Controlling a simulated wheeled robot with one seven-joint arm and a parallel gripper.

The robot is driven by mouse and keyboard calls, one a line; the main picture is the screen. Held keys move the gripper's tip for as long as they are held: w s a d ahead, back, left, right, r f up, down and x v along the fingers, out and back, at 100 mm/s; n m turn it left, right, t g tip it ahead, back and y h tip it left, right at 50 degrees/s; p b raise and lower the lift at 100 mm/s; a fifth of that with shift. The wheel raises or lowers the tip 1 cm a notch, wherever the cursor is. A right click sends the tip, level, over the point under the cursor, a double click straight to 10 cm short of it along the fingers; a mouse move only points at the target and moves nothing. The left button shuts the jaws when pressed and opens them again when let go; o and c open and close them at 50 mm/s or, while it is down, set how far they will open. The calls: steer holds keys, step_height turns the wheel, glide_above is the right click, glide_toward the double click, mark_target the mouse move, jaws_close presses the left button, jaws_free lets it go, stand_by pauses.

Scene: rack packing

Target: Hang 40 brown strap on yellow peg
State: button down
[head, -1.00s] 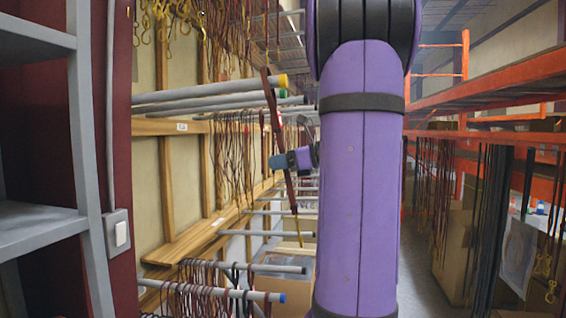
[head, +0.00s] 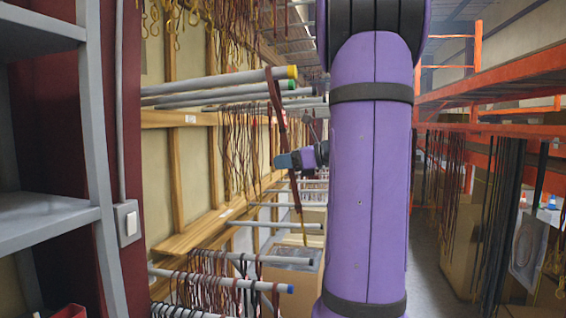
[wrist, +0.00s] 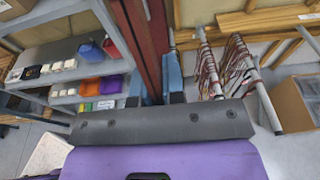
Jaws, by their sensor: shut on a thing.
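The brown strap (head: 277,105) is a long narrow band, held upright and slightly tilted, its lower end hanging toward the right. The yellow peg (head: 225,78) is a grey rod with a yellow tip, reaching in from the left. The strap's upper end crosses in front of this peg, just left of the tip; whether they touch I cannot tell. My gripper (head: 283,161) is shut on the strap below the peg. In the wrist view, my gripper's blue fingers (wrist: 155,78) stand on both sides of a dark red-brown strip.
A green-tipped peg (head: 284,86) sits just behind and below the yellow one. Lower pegs, one blue-tipped (head: 289,289), carry several straps. A grey shelf (head: 48,215) stands at left, orange racking (head: 500,85) at right. A cardboard box (head: 290,275) sits on the floor.

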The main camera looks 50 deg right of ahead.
steer(key=c, duration=1.1)
jaws_free()
steer(key=v, duration=1)
steer(key=shift+s+d+r, duration=0.1)
steer(key=shift+s+d, duration=0.1)
steer(key=shift+s, duration=0.15)
steer(key=shift+a, duration=0.1)
